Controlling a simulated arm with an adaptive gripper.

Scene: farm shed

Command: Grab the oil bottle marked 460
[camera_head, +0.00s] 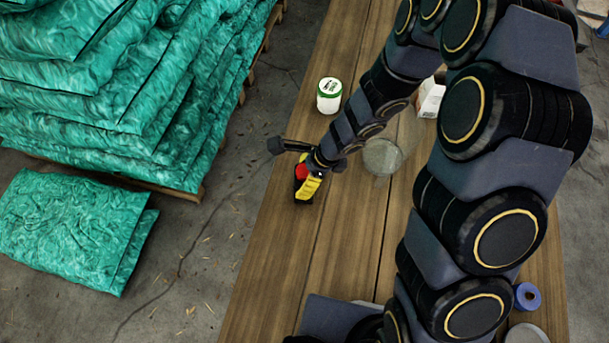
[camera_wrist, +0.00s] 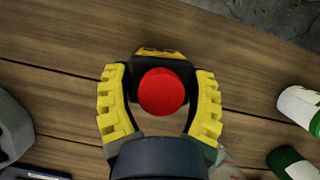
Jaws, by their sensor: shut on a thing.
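A black bottle with a red cap (camera_head: 301,171) stands on the wooden table. In the wrist view I look down on its red cap (camera_wrist: 163,92), with its black body and a bit of yellow label behind. My gripper (camera_head: 309,186) has its yellow fingers around the bottle. In the wrist view my gripper (camera_wrist: 160,78) has one finger on each side of it, shut on it. The bottle looks upright. No number can be read, as the label is mostly hidden.
A white container with green (camera_head: 329,95) stands farther back on the table (camera_head: 262,262). A clear round item (camera_head: 383,157) and a white box (camera_head: 430,98) lie right of my gripper. A blue roll (camera_head: 527,296) is at the right. Green sacks (camera_head: 130,90) are stacked left of the table.

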